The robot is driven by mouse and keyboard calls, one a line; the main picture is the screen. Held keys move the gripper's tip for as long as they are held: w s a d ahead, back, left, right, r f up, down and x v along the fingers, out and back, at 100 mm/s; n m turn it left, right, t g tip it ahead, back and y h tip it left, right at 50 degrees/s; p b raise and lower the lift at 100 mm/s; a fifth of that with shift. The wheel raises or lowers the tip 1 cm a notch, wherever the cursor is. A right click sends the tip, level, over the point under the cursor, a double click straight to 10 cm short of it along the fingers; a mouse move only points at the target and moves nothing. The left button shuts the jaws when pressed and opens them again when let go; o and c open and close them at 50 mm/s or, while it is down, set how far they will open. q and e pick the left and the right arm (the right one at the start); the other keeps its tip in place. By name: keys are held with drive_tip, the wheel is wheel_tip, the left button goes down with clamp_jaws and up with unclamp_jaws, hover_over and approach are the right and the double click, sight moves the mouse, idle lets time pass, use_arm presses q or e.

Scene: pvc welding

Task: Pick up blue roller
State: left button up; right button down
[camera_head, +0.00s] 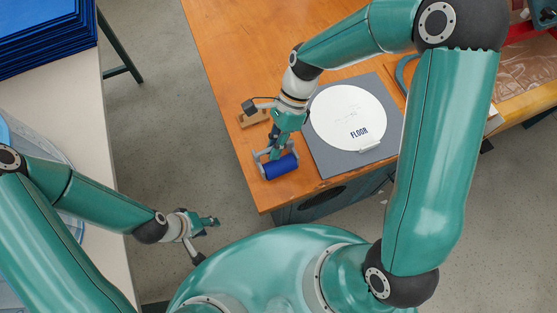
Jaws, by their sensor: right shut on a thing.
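The blue roller (282,167) is a short blue cylinder in a grey frame, near the left front corner of the wooden table. My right gripper (273,150) reaches down from above and is shut on the roller's grey frame or handle; the fingers partly hide that spot. I cannot tell whether the roller touches the table top. My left gripper (212,222) is away from the roller, over the floor between the two tables. It looks empty; its finger opening is too small to tell.
The wooden table (221,42) carries a grey board (323,156) with a white disc (348,113) marked "FLOOR". A small wooden block (254,118) lies left of the board. A white table (92,120) with blue stacked sheets (45,35) stands at the left. Open floor lies between.

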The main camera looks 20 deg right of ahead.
drive_tip(key=shift+r, duration=0.1)
idle(0.4)
wheel_tip(320, 180, up, 20)
idle(0.5)
